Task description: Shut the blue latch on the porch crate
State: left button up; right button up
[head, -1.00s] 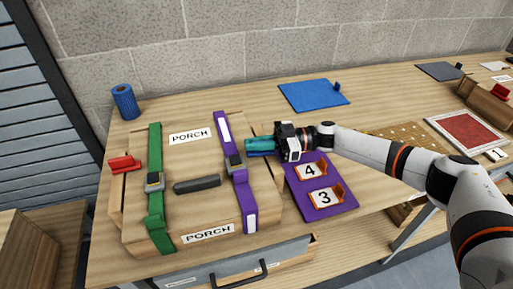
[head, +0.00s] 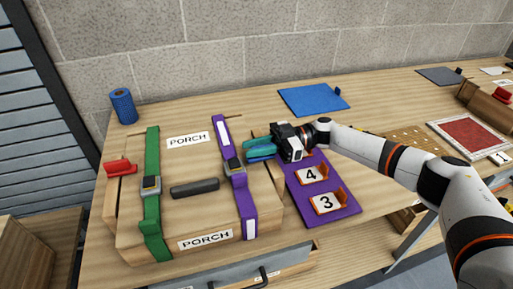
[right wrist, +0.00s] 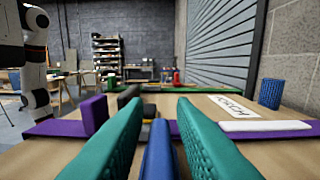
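The wooden porch crate (head: 208,215) stands on the bench with its lid down and two PORCH labels on it. The blue latch (right wrist: 158,152) shows between my teal fingertips in the right wrist view, on the crate's right side. In the head view my fingers mostly hide it. My right gripper (head: 260,149) is open, with a finger on either side of the latch and a gap to each. A red latch (head: 119,168) sits on the crate's left side. I cannot tell the blue latch's exact angle. My left gripper is not in view.
Green (head: 151,190) and purple (head: 238,190) buckled straps cross the lid around a dark handle (head: 195,188). A purple board (head: 325,205) with cards 4 and 3 lies right of the crate. A blue mat (head: 313,99) and blue roll (head: 123,105) are behind.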

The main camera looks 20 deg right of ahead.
jog(key=shift+o, duration=0.6)
jog(key=shift+f, duration=0.1)
jog(key=shift+d, duration=0.3)
jog(key=d+b, duration=0.4)
jog(key=d, duration=0.7)
jog(key=shift+w+d, duration=0.2)
jog(key=shift+w, duration=0.1)
